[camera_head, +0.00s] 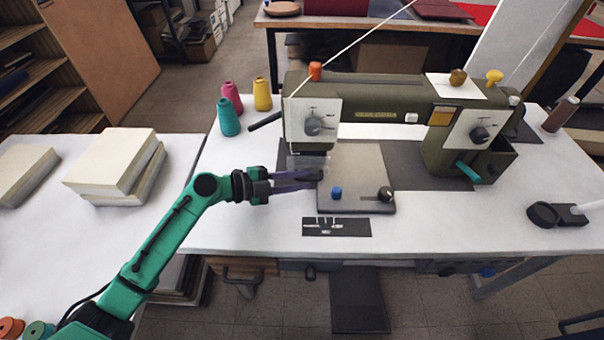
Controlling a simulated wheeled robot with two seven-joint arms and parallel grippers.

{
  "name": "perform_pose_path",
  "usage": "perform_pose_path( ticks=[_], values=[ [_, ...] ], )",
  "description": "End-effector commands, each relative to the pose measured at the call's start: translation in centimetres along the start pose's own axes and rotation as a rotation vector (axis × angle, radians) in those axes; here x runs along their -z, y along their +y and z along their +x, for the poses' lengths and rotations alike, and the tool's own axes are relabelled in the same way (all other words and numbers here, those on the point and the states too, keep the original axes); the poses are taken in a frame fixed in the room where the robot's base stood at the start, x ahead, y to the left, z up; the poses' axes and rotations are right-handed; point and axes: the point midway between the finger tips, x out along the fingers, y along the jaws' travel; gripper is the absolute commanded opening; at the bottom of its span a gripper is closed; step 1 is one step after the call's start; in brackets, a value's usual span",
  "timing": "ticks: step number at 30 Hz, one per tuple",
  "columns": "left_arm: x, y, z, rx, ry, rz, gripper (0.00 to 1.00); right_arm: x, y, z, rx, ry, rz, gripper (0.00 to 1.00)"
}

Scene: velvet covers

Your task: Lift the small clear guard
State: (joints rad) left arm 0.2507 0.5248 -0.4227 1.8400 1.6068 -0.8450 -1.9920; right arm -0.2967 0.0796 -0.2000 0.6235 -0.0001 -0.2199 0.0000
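The small clear guard (305,161) is a see-through plate below the needle end of the olive green sewing machine (365,92). It is faint, and its edges are hard to make out. My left gripper (317,177) comes in from the left on the green arm, with its two fingers pointing right, at the left edge of the grey machine bed (352,160). The fingers are apart, and the fingertips are just below the guard in the picture. I cannot tell whether they touch it. My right gripper is not in view.
Teal (228,117), pink and yellow thread cones stand left of the machine. A blue knob (336,193) and a dark knob (385,194) sit on the bed. A dark plate with small metal parts (337,227) lies in front.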

Motion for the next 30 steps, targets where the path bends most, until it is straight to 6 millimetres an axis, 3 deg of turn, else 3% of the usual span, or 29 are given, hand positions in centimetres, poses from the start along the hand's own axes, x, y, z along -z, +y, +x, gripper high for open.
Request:
perform_pose_path(
  ticks=[9, 12, 30],
  values=[
    [-0.02, 0.04, 0.8, 0.0, 0.0, 0.001, 0.25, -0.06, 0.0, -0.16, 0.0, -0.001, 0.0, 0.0],
    [-0.02, 0.05, 0.78, 0.0, 0.0, 0.001, 0.0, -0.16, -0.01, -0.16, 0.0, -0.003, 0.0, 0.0],
    [0.72, -0.06, 0.49, -0.051, -0.001, -0.11, 0.0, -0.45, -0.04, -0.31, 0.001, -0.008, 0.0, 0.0]
  ],
)
